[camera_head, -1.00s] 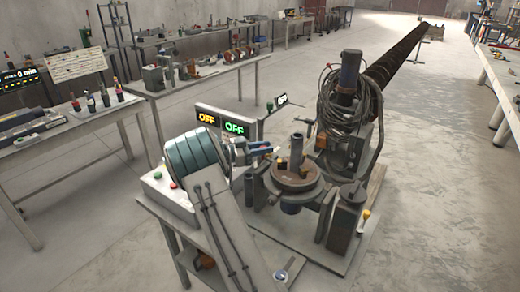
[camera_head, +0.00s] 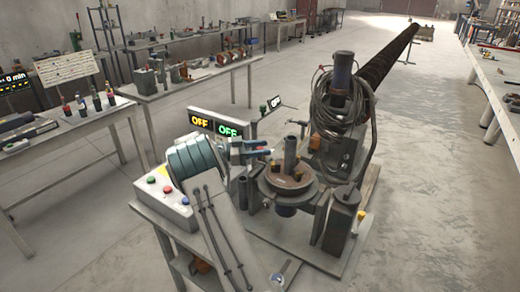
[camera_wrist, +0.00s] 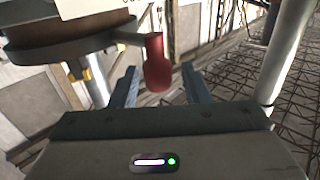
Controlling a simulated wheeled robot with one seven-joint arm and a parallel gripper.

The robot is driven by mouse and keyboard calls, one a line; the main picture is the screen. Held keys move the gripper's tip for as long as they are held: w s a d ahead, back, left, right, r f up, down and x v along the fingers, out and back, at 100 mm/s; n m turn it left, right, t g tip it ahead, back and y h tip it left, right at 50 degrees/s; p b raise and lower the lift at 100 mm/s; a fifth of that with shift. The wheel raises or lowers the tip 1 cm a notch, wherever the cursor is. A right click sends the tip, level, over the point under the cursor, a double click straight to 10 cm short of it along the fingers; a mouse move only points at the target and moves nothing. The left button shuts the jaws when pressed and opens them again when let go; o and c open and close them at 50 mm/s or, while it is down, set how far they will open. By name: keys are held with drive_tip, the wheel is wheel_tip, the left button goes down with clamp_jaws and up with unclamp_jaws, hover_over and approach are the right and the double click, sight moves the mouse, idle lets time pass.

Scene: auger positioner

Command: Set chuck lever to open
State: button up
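In the wrist view a red-knobbed lever (camera_wrist: 157,66) sticks out on a short arm from a dark round disc. I take it for the chuck lever. My gripper (camera_wrist: 159,78) is open, with one blue-grey finger on each side of the knob's line. The knob shows between and beyond the fingertips, and contact cannot be told. In the head view my gripper (camera_head: 264,149) is beside the upright post and round drum (camera_head: 287,182) of the machine. The lever is too small or hidden to make out there.
A control box with coloured buttons (camera_head: 162,192) is at the lower left. A cable-wrapped motor (camera_head: 341,85) rises behind the drum. A pale post (camera_wrist: 281,55) stands right of my gripper. Open floor lies to the right.

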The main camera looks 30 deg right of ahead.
drive_tip(key=b+v, duration=0.3)
drive_tip(key=v, duration=1.1)
